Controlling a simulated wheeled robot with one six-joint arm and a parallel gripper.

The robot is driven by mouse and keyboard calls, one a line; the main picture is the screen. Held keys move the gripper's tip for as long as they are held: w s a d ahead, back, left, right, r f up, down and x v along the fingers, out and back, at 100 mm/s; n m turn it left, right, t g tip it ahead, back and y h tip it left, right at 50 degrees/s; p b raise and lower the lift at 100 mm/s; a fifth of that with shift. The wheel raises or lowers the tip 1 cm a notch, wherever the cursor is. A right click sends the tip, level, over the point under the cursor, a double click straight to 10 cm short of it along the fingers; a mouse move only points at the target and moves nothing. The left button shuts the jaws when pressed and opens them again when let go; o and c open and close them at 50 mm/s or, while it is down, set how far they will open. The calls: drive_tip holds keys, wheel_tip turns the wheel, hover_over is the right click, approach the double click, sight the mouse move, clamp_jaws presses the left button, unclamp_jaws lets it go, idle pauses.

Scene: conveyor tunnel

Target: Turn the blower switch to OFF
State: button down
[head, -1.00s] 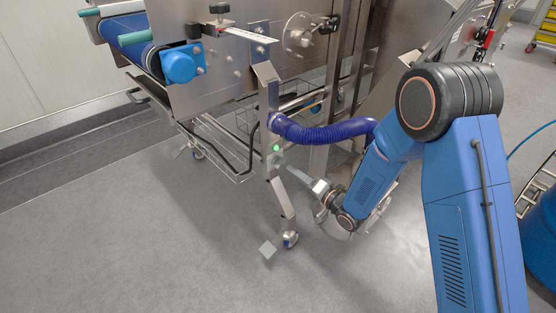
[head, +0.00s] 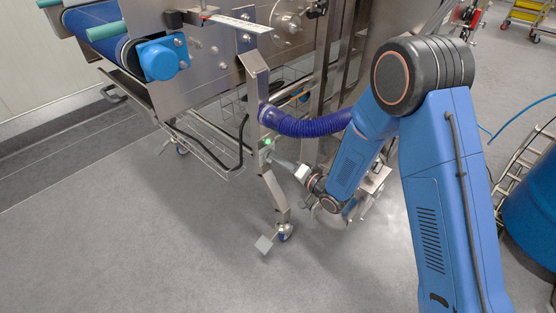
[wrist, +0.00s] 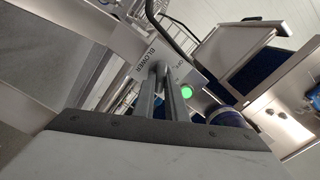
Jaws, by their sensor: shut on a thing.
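The blower switch box (wrist: 178,62) is a small grey plate with the lettering BLOWER and what looks like OFF. It shows in the wrist view and on the steel leg in the head view (head: 265,150). A green lamp (wrist: 187,91) beside the switch is lit, and it also shows in the head view (head: 268,142). My gripper (wrist: 162,70) reaches the face of the box with its two fingers close together, shut on the switch knob. The fingertips hide most of the knob, so I cannot tell its exact angle. In the head view my gripper (head: 275,158) meets the box from the right.
A purple ribbed hose (head: 310,123) runs right from the leg, just above my gripper. The conveyor with a blue motor (head: 162,59) and a wire basket stand behind. A blue drum (head: 530,215) stands at the right. The floor at the front left is clear.

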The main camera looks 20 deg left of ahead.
drive_tip(key=shift+n, duration=0.4)
drive_tip(key=n, duration=2.3)
drive_tip(key=shift+s+a, duration=0.1)
drive_tip(key=shift+s, duration=0.25)
drive_tip(key=c, duration=1.8)
unclamp_jaws()
